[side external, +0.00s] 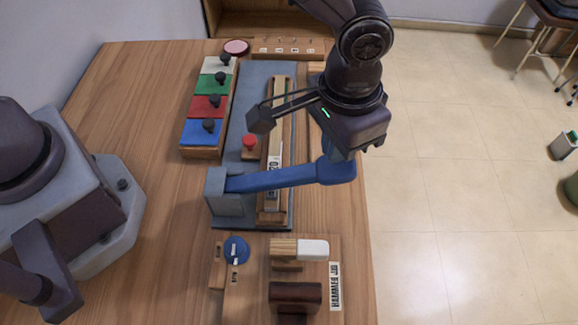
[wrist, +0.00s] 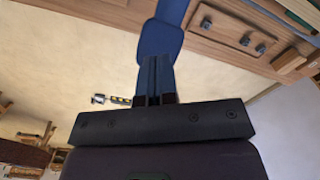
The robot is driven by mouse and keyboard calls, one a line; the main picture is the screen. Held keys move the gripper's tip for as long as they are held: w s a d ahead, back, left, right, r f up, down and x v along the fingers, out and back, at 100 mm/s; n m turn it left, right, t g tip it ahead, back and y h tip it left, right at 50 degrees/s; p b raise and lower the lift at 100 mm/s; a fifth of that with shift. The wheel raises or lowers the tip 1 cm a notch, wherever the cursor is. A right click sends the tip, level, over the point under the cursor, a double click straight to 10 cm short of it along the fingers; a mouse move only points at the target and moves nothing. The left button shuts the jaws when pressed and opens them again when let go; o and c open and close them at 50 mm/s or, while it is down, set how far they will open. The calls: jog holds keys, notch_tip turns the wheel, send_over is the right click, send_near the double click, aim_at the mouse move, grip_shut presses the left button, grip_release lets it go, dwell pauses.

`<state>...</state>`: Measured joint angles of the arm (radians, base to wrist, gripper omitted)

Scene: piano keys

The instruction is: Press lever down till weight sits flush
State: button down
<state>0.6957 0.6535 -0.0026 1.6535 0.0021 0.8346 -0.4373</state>
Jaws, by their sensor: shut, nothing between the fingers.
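The blue lever (side external: 280,179) runs from a grey block (side external: 215,196) to a wide paddle end (side external: 337,170) on the right. It also shows in the wrist view (wrist: 160,42), running away beyond my fingers. My gripper (wrist: 155,84) is shut and empty, its fingers lined up over the lever's paddle end. In the side view the gripper's body hangs just above that paddle end and its fingertips are hidden. I cannot tell whether they touch the lever. I cannot pick out the weight for certain.
A long wooden bar (side external: 274,140) and a red button (side external: 250,142) sit on the grey base (side external: 255,80). A rack of coloured keys (side external: 207,105) stands left. A blue dial (side external: 236,250) and a white-ended block (side external: 313,249) lie in front. The table's right edge is close by.

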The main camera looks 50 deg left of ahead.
aim_at(332, 173)
jog(key=shift+f, duration=0.4)
jog(key=shift+f, duration=2.9)
jog(key=shift+s+a+f, duration=0.1)
jog(key=shift+f, duration=0.9)
jog(key=shift+r, duration=5.15)
